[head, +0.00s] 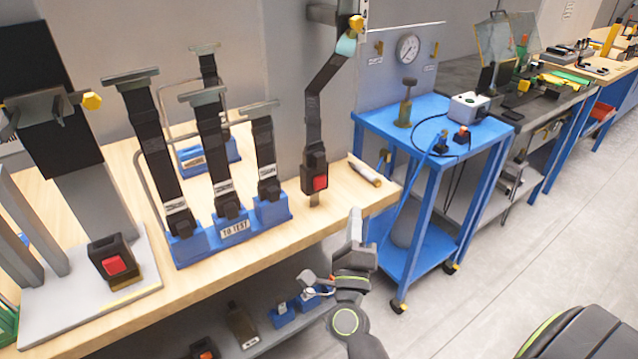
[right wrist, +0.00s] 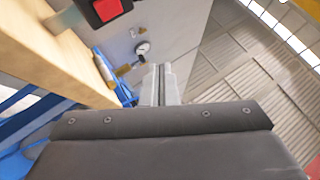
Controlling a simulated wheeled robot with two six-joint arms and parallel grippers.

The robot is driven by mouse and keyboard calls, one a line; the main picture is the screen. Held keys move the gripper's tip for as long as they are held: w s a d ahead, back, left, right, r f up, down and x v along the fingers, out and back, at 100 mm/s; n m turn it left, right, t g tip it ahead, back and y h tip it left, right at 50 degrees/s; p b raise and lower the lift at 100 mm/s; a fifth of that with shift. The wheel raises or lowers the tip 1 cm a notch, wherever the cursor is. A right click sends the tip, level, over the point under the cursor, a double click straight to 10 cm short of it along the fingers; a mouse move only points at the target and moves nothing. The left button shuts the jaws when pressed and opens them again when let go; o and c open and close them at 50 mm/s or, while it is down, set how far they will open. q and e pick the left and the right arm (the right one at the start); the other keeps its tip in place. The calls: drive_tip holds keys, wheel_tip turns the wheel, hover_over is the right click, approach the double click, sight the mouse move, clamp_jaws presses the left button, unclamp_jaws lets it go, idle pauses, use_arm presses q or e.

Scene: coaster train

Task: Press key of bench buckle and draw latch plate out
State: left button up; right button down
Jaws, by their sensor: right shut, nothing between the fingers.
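A black buckle with a red key (head: 320,183) stands on a short stem at the bench's right end. A dark strap (head: 318,110) rises from its top towards a wall fitting; any latch plate inside it is hidden. A second black buckle with a red key (head: 113,264) sits on a grey plate at the left. My right gripper (head: 355,222) is shut and empty, pointing up, in front of the bench edge, below and right of the strap buckle and apart from it. In the right wrist view its fingers (right wrist: 162,82) are together; a red key (right wrist: 107,9) shows at the top. My left gripper is out of view.
A blue "TO TEST" rack (head: 235,231) holds several upright belt stalks between the two buckles. A pale rod (head: 365,174) lies right of the strap buckle. A blue trolley (head: 372,118) stands beyond the bench end. Open floor (head: 520,240) lies to the right.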

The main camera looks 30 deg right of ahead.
approach(326, 178)
drive_tip(key=shift+s+d+r+x, duration=0.1)
drive_tip(key=shift+s+x, duration=0.05)
drive_tip(key=shift+x, duration=0.7)
drive_tip(key=shift+s+d+r+x, duration=0.1)
drive_tip(key=shift+x, duration=0.75)
drive_tip(key=shift+s+d+r+x, duration=0.1)
drive_tip(key=shift+s+x, duration=0.05)
drive_tip(key=shift+x, duration=0.7)
drive_tip(key=shift+w, duration=0.15)
drive_tip(key=shift+w, duration=0.3)
drive_tip(key=shift+w+a, duration=0.1)
drive_tip(key=shift+w, duration=0.35)
idle(0.7)
drive_tip(key=shift+s, duration=0.9)
drive_tip(key=shift+s+d+p, duration=0.15)
drive_tip(key=shift+s+p, duration=0.05)
drive_tip(key=shift+s, duration=1.05)
drive_tip(key=shift+s+d+p, duration=0.15)
drive_tip(key=shift+s+p, duration=0.05)
drive_tip(key=shift+s, duration=1.05)
